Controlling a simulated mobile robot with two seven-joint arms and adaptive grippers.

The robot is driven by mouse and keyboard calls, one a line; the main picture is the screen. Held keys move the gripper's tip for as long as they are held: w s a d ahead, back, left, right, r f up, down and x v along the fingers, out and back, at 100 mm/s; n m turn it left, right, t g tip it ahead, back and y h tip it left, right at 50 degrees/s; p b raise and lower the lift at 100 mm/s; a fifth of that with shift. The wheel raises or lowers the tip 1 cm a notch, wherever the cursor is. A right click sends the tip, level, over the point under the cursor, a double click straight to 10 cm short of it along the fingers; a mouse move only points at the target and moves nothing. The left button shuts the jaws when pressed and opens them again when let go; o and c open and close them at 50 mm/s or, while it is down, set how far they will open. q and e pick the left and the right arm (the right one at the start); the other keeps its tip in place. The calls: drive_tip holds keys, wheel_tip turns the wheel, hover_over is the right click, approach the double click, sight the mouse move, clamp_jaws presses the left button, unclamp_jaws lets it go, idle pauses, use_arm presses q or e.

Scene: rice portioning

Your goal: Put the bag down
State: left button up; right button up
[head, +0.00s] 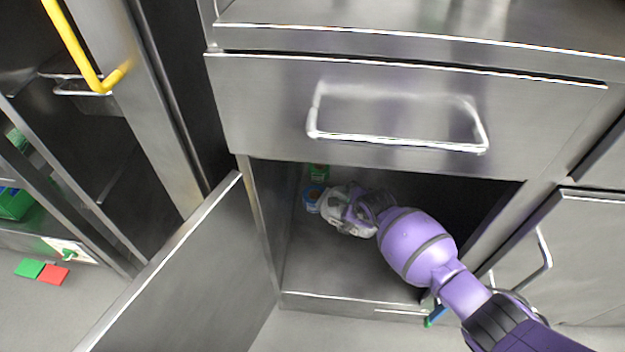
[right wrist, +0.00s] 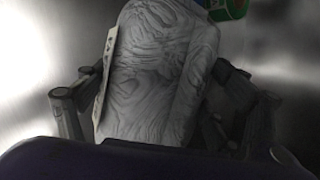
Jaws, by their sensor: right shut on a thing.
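The bag (right wrist: 160,75) is pale with grey wavy lines, and it fills the middle of the right wrist view. It also shows in the head view as a whitish shape (head: 337,212) inside the open lower cabinet. My right gripper (head: 352,208) reaches into the cabinet and is shut on the bag. Its fingers stand on both sides of the bag in the right wrist view. I cannot tell whether the bag touches the cabinet floor (head: 335,270). My left gripper is not in view.
A blue container (head: 313,196) and a green item (head: 319,172) stand behind the bag. The cabinet door (head: 190,285) hangs open at left. A shut drawer (head: 400,120) is directly above the opening. The front of the cabinet floor is bare.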

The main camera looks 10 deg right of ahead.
wheel_tip(320, 180, down, 3)
drive_tip(key=shift+f+b, duration=0.15)
drive_tip(key=shift+b, duration=0.45)
drive_tip(key=shift+f, duration=0.3)
drive_tip(key=shift+w+r, duration=0.1)
drive_tip(key=shift+r, duration=0.05)
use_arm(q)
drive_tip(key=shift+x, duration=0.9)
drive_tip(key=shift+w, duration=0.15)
use_arm(e)
drive_tip(key=o, duration=1.9)
drive_tip(key=shift+f, duration=0.2)
drive_tip(key=shift+o, duration=0.2)
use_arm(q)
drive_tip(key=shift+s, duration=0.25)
